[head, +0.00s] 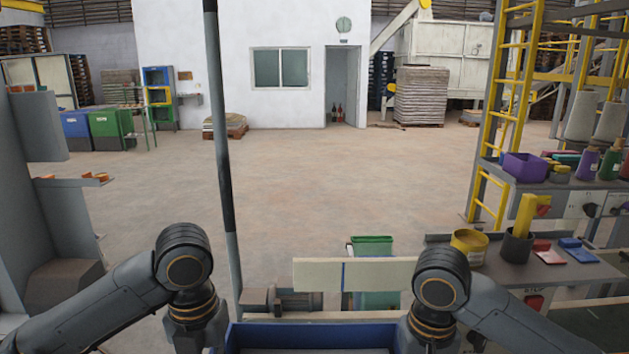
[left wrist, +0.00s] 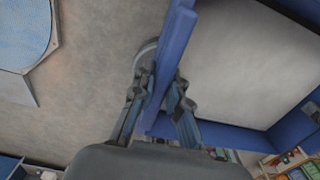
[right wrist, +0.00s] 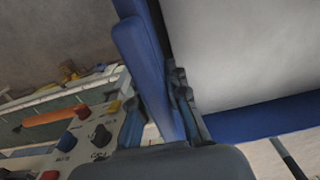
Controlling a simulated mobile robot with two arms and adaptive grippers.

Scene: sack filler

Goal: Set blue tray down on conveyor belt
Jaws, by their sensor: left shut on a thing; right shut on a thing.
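The blue tray (head: 312,335) shows at the bottom edge of the head view, between my two arms; its near part is cut off. In the left wrist view my left gripper (left wrist: 160,95) is shut on the tray's blue wall (left wrist: 178,60), one finger on each side. In the right wrist view my right gripper (right wrist: 158,100) is shut on another wall of the tray (right wrist: 140,55) in the same way. The grey tray floor (left wrist: 250,60) looks empty where it shows. I cannot clearly make out the conveyor belt in any view.
A pale board (head: 380,272) and a motor-like unit (head: 285,300) lie just beyond the tray. A dark post (head: 224,150) stands left of centre. A grey bench (head: 520,270) on the right holds a yellow tub (head: 469,245) and a dark cup (head: 517,246).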

